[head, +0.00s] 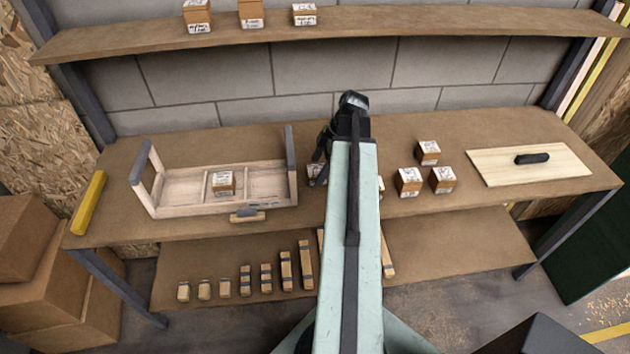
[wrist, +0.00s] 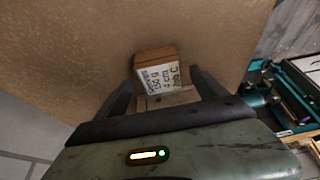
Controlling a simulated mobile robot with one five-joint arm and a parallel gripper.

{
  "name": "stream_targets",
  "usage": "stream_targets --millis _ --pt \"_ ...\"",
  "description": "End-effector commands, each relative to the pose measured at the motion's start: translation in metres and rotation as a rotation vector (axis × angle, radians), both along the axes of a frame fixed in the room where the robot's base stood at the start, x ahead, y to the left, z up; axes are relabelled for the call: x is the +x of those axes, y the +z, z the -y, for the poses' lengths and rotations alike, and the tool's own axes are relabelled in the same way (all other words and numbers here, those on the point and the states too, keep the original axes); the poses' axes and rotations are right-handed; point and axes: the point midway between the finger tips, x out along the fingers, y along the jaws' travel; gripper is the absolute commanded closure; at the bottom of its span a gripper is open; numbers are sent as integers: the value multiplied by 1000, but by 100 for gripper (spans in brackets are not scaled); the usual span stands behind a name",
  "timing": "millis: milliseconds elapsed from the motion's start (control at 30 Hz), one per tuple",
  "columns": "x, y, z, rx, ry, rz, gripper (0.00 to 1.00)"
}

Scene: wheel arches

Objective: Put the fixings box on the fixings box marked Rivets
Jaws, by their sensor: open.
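In the wrist view my gripper (wrist: 161,80) is open. Its two dark fingers stand on either side of an orange-brown fixings box (wrist: 160,66) with a white handwritten label that seems to begin "Screws". I cannot tell whether the fingers touch it. A paler wooden surface shows just below it, between the fingers. In the head view my arm hides most of the gripper and what lies under it. Three fixings boxes stand to the right on the bench: a back one (head: 428,152), a left one (head: 409,182) and a right one (head: 442,180). No label reading Rivets is legible.
An open wooden tote (head: 180,205) holding a small labelled box (head: 223,183) stands left on the bench (head: 320,215). A board with a dark handle (head: 520,163) lies right. Several boxes stand on the upper shelf (head: 390,20). Wooden blocks (head: 265,277) line the lower shelf.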

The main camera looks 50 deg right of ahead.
Motion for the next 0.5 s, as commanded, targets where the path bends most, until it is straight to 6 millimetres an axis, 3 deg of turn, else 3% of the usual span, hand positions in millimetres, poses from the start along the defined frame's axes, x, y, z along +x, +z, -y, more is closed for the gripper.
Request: stream_targets --millis 33,67,333,500 --pt "2 -17 -3 0 2 1 18" --pt "3 -20 -4 0 2 1 18" --pt "5 -18 -6 0 1 0 21" --pt "5 -18 -6 0 1 0 68"
